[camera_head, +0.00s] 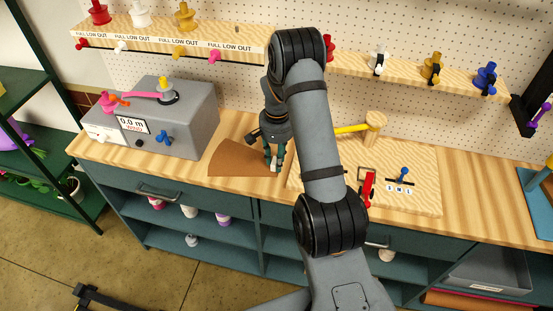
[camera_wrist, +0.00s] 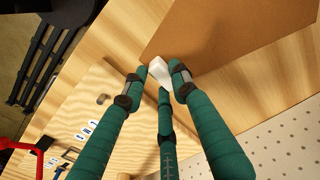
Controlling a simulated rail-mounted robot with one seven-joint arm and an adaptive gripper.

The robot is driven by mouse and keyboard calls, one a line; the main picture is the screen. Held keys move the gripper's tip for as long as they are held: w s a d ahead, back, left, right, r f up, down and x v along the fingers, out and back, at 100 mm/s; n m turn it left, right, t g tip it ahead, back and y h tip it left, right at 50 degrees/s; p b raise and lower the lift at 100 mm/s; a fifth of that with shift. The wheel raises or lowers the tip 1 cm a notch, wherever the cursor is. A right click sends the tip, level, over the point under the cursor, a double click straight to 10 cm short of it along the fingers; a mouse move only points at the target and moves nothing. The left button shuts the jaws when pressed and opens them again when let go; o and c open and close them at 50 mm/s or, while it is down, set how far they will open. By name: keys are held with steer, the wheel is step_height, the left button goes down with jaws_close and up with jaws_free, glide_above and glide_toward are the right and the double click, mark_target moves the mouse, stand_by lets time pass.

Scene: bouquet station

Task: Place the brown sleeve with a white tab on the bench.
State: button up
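The brown sleeve (camera_head: 238,160) is a flat, fan-shaped sheet on the wooden bench top (camera_head: 185,172), near its front edge. In the wrist view the sleeve (camera_wrist: 225,40) fills the upper right. Its white tab (camera_wrist: 160,71) is at the corner nearest my gripper. My gripper (camera_head: 274,167) points down at the right end of the sleeve. In the wrist view the tips of my gripper (camera_wrist: 160,76) stand on either side of the tab, with a further finger behind it. Whether they press on the tab cannot be seen clearly.
A grey scale box (camera_head: 185,115) stands left of the sleeve. A wooden board (camera_head: 420,185) with a mallet (camera_head: 372,124), a red tool (camera_head: 367,187) and a blue piece (camera_head: 402,175) lies to the right. A pegboard and shelf (camera_head: 250,45) rise behind.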

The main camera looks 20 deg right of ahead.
steer(key=o, duration=0.3)
steer(key=shift+r, duration=0.1)
steer(key=shift+r+p, duration=0.25)
steer(key=shift+p, duration=0.1)
steer(key=shift+w+r+b, duration=0.1)
steer(key=shift+r+b, duration=0.2)
steer(key=shift+b, duration=0.1)
step_height(320, 180, up, 11)
steer(key=shift+r+b, duration=0.1)
steer(key=shift+b, duration=0.95)
